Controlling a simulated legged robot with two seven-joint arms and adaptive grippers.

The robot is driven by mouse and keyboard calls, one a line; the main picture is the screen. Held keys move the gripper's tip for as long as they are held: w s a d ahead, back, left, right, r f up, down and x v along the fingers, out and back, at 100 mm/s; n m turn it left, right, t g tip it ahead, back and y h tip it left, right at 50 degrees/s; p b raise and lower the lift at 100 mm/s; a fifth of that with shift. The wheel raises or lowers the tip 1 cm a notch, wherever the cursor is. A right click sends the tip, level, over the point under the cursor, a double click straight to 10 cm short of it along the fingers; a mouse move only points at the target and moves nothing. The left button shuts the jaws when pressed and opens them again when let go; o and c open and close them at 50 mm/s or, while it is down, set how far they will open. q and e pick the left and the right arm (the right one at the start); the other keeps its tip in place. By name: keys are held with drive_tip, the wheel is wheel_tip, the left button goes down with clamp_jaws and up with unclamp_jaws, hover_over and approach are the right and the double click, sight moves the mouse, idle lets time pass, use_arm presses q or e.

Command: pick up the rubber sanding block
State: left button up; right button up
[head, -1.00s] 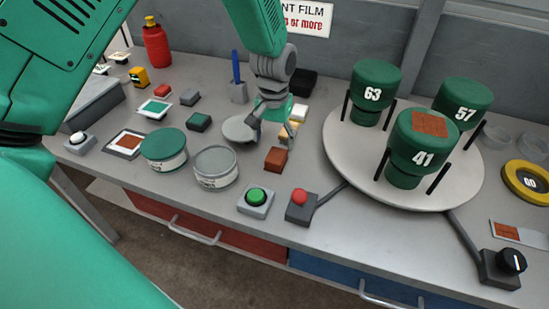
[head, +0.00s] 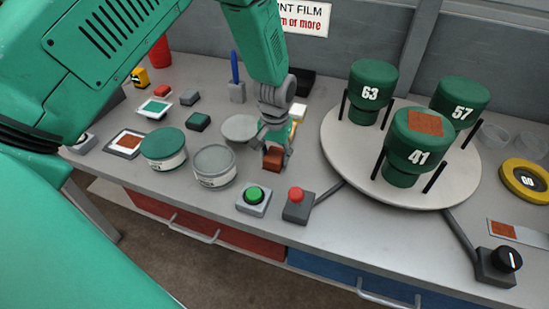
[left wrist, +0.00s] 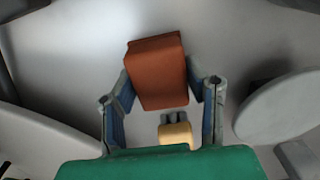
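The rubber sanding block appears to be the red-brown block (head: 272,159) on the grey bench, left of the turntable. My left gripper (head: 274,145) is down over it from above, one finger at each side. In the left wrist view the block (left wrist: 157,72) lies between the fingertips of my left gripper (left wrist: 160,85). The fingers are spread about the block's width, with the tips close to its sides; firm contact does not show. The block still appears to rest on the bench. My right gripper is in neither view.
A green button box (head: 254,199) and red button box (head: 297,205) are in front. Tins (head: 214,166) stand left. A yellow piece (left wrist: 175,133) is close beside the block.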

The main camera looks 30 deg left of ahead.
sight(274, 153)
use_arm(q)
drive_tip(key=shift+w+d+r, duration=0.1)
drive_tip(key=shift+d, duration=0.15)
drive_tip(key=shift+a+r, duration=0.15)
drive_tip(key=r, duration=0.8)
drive_tip(key=shift+a+r, duration=0.2)
drive_tip(key=shift+r, duration=0.05)
drive_tip(key=shift+d+r, duration=0.3)
drive_tip(key=shift+r, duration=0.3)
drive_tip(key=shift+a, duration=0.15)
drive_tip(key=shift+a+f, duration=0.1)
drive_tip(key=shift+a, duration=0.2)
drive_tip(key=shift+d, duration=0.3)
